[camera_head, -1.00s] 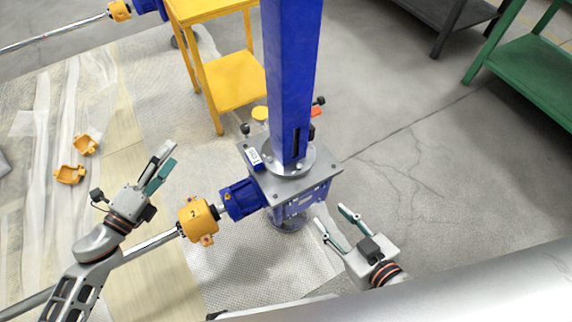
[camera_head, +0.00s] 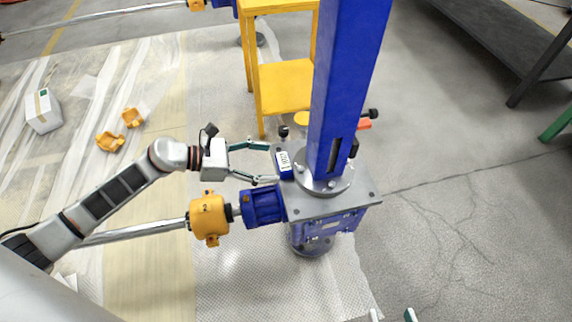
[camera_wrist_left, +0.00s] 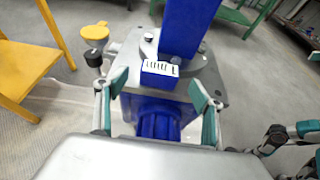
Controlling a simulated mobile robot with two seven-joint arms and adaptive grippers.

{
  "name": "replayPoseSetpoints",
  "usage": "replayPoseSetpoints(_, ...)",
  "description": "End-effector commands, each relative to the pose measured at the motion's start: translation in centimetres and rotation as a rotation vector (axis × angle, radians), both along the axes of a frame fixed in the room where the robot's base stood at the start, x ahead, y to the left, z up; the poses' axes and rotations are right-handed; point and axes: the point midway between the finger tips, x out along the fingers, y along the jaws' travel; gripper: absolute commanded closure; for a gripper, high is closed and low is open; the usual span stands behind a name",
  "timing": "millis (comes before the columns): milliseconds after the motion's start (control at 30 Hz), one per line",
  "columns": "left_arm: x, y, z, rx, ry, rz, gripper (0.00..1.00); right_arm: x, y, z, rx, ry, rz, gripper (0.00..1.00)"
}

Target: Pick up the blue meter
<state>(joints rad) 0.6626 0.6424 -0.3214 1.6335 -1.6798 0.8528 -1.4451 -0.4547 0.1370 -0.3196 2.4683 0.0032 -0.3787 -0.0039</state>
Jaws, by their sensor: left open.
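The blue meter (camera_head: 284,164) is a small blue box with a white display face. It sits on the grey top plate of the screw jack (camera_head: 330,205), at the foot of the tall blue column. It also shows in the left wrist view (camera_wrist_left: 159,74), centred just beyond the fingertips. My left gripper (camera_head: 272,163) is open, its two green-padded fingers pointing at the meter from the left. In the wrist view the fingers (camera_wrist_left: 158,90) stand wide apart on either side, with nothing held. Only the fingertips of my right gripper (camera_head: 392,315) show at the bottom edge, apart and empty.
The blue column (camera_head: 348,80) rises right behind the meter. A black knob (camera_head: 283,131) stands close by on the far side. A blue motor coupling (camera_head: 262,206) and yellow coupling (camera_head: 208,215) lie below my left gripper. A yellow table (camera_head: 285,85) stands behind.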

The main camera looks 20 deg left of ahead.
Motion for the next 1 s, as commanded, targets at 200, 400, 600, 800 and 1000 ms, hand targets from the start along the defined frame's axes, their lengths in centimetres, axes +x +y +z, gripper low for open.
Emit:
replayPoseSetpoints(200, 1.6, -2.5, -1.6, -0.004, 0.006, 0.000, 0.32, 0.1, 0.4, 0.1, 0.022, -0.002, -0.004, 0.60)
replayPoseSetpoints(400, 2.1, -3.1, -1.7, -0.003, 0.004, 0.001, 0.32, 0.2, 0.5, 0.3, 0.028, -0.007, -0.005, 0.60)
replayPoseSetpoints(600, 2.1, -3.0, -1.6, -0.003, 0.003, 0.001, 0.45, 0.2, 0.5, 0.4, 0.029, -0.008, -0.005, 0.60)
replayPoseSetpoints(800, 2.0, -3.0, -1.6, -0.002, 0.003, 0.001, 0.78, 0.2, 0.5, 0.4, 0.028, -0.007, -0.005, 0.60)
replayPoseSetpoints(1000, 2.1, -3.0, -1.5, -0.003, 0.003, 0.001, 0.81, 0.2, 0.5, 0.4, 0.028, -0.008, -0.004, 0.60)
